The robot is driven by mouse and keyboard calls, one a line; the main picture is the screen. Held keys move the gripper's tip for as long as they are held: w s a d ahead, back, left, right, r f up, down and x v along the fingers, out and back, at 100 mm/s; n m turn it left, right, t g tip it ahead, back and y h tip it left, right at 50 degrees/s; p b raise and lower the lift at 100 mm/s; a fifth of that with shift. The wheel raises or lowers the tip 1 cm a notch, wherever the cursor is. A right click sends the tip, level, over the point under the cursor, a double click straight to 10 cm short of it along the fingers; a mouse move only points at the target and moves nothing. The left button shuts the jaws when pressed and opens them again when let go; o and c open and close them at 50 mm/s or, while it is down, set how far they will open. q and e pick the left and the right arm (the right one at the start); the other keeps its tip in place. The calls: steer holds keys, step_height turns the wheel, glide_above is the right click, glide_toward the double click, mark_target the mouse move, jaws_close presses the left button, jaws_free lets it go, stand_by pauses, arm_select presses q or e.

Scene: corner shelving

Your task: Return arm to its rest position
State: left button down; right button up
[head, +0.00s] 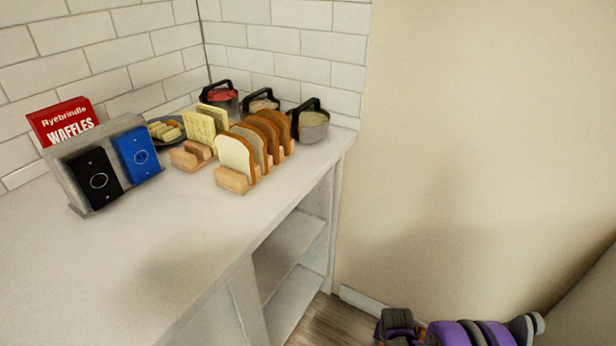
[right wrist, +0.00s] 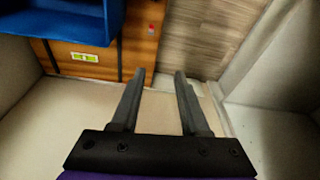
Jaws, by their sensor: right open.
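My right gripper (right wrist: 158,90) shows in the right wrist view with its two dark fingers apart and nothing between them. Below it are a pale surface and a wooden panel. In the head view, a purple and grey part of my arm (head: 465,333) shows at the bottom right edge, low beside the beige wall and away from the counter. The gripper's fingers cannot be made out there. My left gripper is not in view.
The white counter (head: 150,255) holds a toast rack with bread slices (head: 255,150), a waffle stand (head: 205,130), a red waffle box (head: 65,122), a holder with black and blue packets (head: 112,165), and handled pots (head: 311,122). A blue bin (right wrist: 75,20) is at upper left in the wrist view.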

steer(key=s+a+r+n, duration=0.1)
steer(key=s+r, duration=0.2)
steer(key=r, duration=0.4)
steer(key=s+a+r+n+t, duration=0.1)
steer(key=s+a+r, duration=0.15)
steer(key=r, duration=0.35)
steer(key=s+r+n, duration=0.1)
steer(key=s+r, duration=0.3)
steer(key=r, duration=0.3)
steer(key=s+a+r+n+t, duration=0.1)
steer(key=s+r, duration=0.2)
steer(key=s, duration=0.4)
steer(key=s+a+r+n, duration=0.1)
steer(key=s+a+r, duration=0.1)
steer(key=s, duration=0.5)
arm_select(q)
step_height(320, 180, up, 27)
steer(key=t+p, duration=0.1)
steer(key=p, duration=2.2)
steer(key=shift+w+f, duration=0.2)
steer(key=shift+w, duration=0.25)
arm_select(e)
step_height(320, 180, up, 27)
steer(key=w+t, duration=0.1)
steer(key=shift+d+f+y, duration=0.2)
steer(key=shift+y, duration=0.2)
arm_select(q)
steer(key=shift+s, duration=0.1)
arm_select(e)
steer(key=shift+s, duration=0.15)
